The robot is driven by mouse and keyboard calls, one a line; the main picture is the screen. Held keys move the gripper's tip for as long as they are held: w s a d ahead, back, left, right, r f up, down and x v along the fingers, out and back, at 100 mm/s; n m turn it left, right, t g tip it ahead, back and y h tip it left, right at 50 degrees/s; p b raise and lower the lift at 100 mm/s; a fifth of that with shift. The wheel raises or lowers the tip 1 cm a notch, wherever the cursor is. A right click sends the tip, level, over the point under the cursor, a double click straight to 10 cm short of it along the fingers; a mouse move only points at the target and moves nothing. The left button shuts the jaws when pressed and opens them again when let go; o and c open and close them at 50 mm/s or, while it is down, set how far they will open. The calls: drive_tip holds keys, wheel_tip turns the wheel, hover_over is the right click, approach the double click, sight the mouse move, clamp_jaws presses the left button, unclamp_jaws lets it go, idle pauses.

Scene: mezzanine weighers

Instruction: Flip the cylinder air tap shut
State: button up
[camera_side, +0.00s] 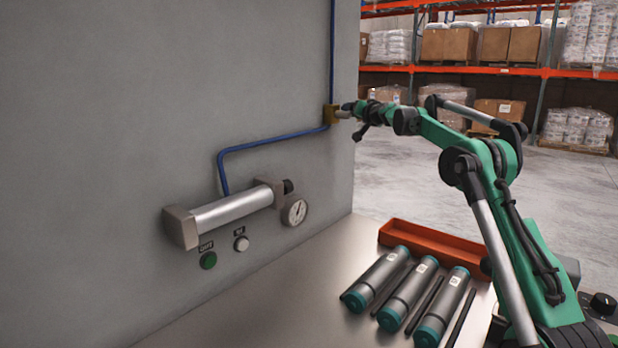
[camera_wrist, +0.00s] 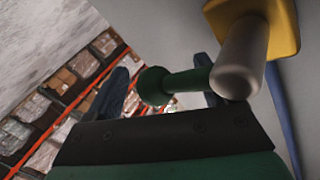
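The air tap is a brass block (camera_side: 331,114) on the wall with a pale stem sticking out; its lever is hard to make out in the side view. In the wrist view the yellow block (camera_wrist: 284,27) and pale stem (camera_wrist: 243,55) are at upper right. A green lever (camera_wrist: 185,83) with a round knob runs left from the stem, crossing in front of my right-hand finger. My gripper (camera_wrist: 162,78) has its fingers apart, with the knob showing between them; I cannot tell if either touches. In the side view my gripper (camera_side: 357,110) is right beside the tap.
A blue air pipe (camera_side: 270,141) runs along the wall through the tap to the silver cylinder (camera_side: 232,209). A gauge (camera_side: 294,211) and two buttons are below. The bench holds several grey tubes (camera_side: 408,292) and an orange tray (camera_side: 433,241). Floor and racks lie behind.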

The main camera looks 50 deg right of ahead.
drive_tip(key=shift+v, duration=2.8)
drive_tip(key=shift+a, duration=0.1)
drive_tip(key=s+a+f+n+g+y, duration=0.1)
drive_tip(key=a+f+n+y, duration=0.15)
drive_tip(key=a, duration=0.65)
drive_tip(key=a+f+n+y, duration=0.1)
drive_tip(key=a+n+y, duration=0.2)
drive_tip(key=a, duration=0.6)
drive_tip(key=s+a+f+n+g+y, duration=0.1)
drive_tip(key=a+f+n+y, duration=0.15)
drive_tip(key=a, duration=0.55)
drive_tip(key=s+a+f+n+g+y, duration=0.1)
drive_tip(key=s+a+f+n+g, duration=0.3)
drive_tip(key=s+a+f, duration=0.7)
drive_tip(key=s, duration=0.3)
drive_tip(key=shift+a+f+n+g+y, duration=0.15)
drive_tip(key=shift+f+n+g+y, duration=0.15)
drive_tip(key=shift+f, duration=0.05)
